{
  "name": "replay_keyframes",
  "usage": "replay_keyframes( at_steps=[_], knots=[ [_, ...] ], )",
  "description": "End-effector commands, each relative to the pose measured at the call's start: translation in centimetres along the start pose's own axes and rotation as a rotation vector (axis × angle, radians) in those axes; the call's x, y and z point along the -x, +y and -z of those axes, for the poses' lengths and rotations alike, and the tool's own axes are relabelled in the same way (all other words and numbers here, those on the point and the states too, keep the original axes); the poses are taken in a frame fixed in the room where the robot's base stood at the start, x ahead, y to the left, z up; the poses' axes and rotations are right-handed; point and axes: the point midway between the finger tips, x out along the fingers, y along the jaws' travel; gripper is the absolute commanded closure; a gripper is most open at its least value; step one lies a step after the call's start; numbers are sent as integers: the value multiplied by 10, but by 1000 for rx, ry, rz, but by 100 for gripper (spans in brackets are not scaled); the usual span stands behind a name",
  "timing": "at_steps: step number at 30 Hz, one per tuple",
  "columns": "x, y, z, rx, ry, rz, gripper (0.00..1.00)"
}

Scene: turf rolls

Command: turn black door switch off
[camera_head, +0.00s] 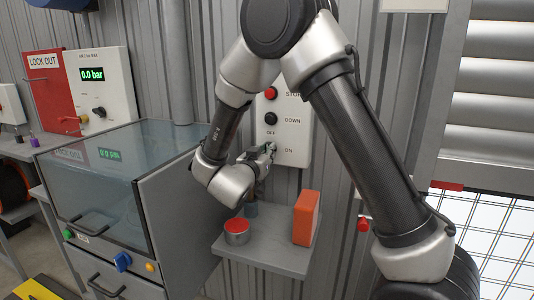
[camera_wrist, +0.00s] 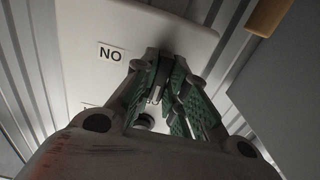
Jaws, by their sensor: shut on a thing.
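The black door switch (camera_wrist: 163,72) is on the light control panel (camera_head: 299,133) on the wall. It sits between my fingertips and is mostly hidden by them. The panel has an OFF label above and an ON label to the right of the switch. The ON label (camera_wrist: 110,53) shows upside down in the wrist view. My gripper (camera_head: 269,149) reaches the panel from the left and front, and its green-padded fingers are closed around the switch. I cannot tell which way the knob points.
Above the switch on the panel are a red STOP button (camera_head: 271,93) and a black DOWN button (camera_head: 270,118). A small shelf (camera_head: 265,258) below bears a red-topped can (camera_head: 236,231) and an orange block (camera_head: 306,218). A glass-topped cabinet (camera_head: 125,170) stands to the left.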

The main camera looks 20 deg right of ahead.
Motion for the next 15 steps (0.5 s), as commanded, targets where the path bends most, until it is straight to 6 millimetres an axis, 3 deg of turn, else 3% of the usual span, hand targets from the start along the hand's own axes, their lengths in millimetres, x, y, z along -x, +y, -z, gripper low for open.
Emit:
replay_keyframes(
  at_steps=[7,8,10,15],
  knots=[
    [0,0,-2,3,-4,0,100],
    [0,0,-2,3,-4,0,80],
    [0,0,-2,3,-3,0,68],
    [0,0,-1,1,-2,0,64]
  ],
)
